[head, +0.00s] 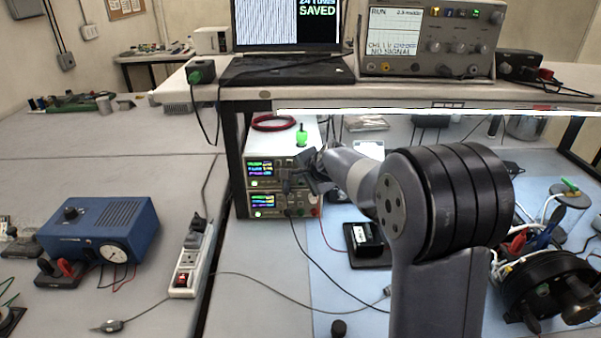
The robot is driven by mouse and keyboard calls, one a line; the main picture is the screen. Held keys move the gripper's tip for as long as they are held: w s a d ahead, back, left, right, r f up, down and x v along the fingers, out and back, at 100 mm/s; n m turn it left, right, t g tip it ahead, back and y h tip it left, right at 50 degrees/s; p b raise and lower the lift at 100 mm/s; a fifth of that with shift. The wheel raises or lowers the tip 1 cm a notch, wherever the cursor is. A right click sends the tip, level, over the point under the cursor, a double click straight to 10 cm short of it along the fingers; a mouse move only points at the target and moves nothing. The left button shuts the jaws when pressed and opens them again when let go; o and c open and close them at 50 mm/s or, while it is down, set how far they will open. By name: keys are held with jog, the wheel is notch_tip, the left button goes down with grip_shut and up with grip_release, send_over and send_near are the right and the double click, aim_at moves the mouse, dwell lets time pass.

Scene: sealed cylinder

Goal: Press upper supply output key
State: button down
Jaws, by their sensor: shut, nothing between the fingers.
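Two bench power supplies are stacked under the shelf, left of centre in the head view. The upper supply (262,170) has a lit display with coloured readouts. The lower supply (262,205) has a similar lit display and a green light at its lower left. My gripper (308,177) is shut and empty, in front of the right part of the upper supply's face. It hides that part of the panel, so I cannot make out the output key or tell whether the fingers touch it.
A shelf (400,92) above carries a laptop (290,70) and an oscilloscope (430,40). A green-topped item (301,136) stands on the upper supply. A power strip (190,262) and a blue box (100,228) are at left. Cables run across the bench.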

jog(key=shift+w, duration=0.3)
jog(key=shift+s, duration=0.15)
dwell(0.5)
jog(key=shift+s, duration=0.65)
jog(key=shift+s+b, duration=0.85)
jog(key=shift+s, duration=1.65)
jog(key=shift+s, duration=2)
